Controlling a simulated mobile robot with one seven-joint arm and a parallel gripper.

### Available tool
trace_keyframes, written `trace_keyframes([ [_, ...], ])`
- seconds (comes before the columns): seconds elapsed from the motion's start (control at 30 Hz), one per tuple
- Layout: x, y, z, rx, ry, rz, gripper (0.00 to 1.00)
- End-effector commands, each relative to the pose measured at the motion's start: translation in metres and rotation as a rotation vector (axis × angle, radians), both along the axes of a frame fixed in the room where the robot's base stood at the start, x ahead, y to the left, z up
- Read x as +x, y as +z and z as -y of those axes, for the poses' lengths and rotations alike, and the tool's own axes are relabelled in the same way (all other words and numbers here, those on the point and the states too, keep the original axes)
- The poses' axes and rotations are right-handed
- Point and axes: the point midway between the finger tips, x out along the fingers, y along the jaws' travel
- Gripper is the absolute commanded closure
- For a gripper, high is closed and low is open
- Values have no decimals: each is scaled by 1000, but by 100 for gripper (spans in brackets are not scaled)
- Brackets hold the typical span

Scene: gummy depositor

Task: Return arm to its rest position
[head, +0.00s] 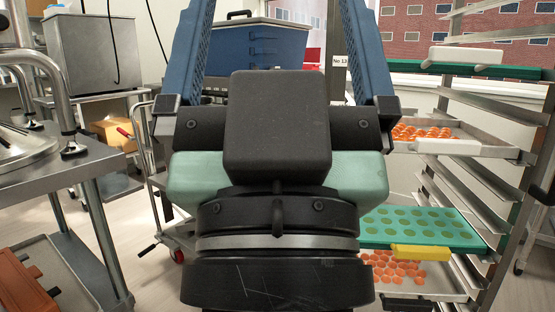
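My gripper (276,20) fills the middle of the head view, with its dark wrist and body close to the camera. Its two blue fingers stand wide apart and run up and away, cut off by the top edge, so their tips are out of sight. Nothing shows held between them; a blue machine (250,45) is seen through the gap, farther back. The pale teal sides of the hand show left and right of the dark body. The arm hides the middle of the floor and the lower part of the machine.
At right, a metal rack (535,150) holds a tray of orange gummies (425,132), a green mold tray (450,228) with a yellow block (420,252), and a lower gummy tray (455,285). At left, a steel table (60,165) stands close. Some floor shows between table and cart.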

Motion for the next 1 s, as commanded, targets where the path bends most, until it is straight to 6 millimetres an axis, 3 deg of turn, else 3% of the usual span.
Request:
trace_keyframes([
  [0.03,-7,25,1,4,-3,12,0],
  [0.27,-3,91,0,2,-1,4,0],
  [1.0,-2,323,0,0,1,3,0],
])
